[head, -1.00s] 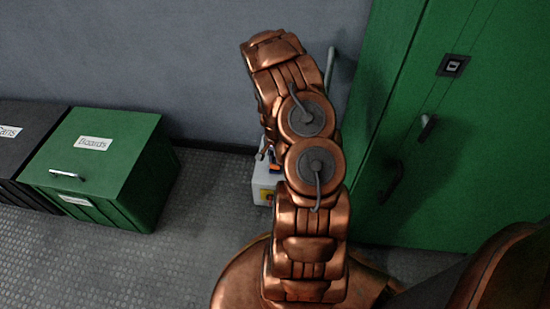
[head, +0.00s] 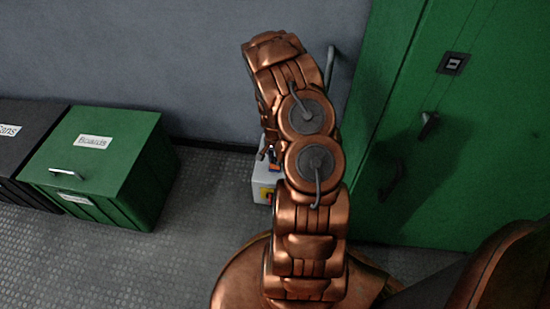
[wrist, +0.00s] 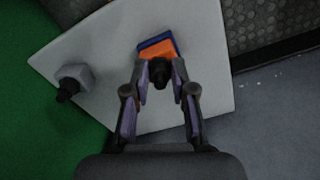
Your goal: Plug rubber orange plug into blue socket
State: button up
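The orange plug (wrist: 157,51) lies over the blue socket (wrist: 152,41) on a pale box top in the wrist view. Blue shows along the plug's far edge and at its sides. I cannot tell how deep the plug sits. My gripper (wrist: 161,68) has its two fingertips close on both sides of the plug's black rear part and appears shut on it. In the head view, a bit of orange plug (head: 275,169) shows beside my arm, which hides most of the gripper and socket.
The pale box (wrist: 208,88) also carries a grey block with a black end (wrist: 73,80) to the left. A green cabinet (head: 470,150) stands to the right. A green bin (head: 105,165) and a dark bin (head: 25,150) stand at left. Floor between is clear.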

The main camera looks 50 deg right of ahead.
jog(key=o, duration=0.3)
jog(key=shift+o, duration=0.2)
jog(key=shift+r, duration=0.1)
notch_tip(320, 180, up, 12)
dwell(0.7)
dwell(0.4)
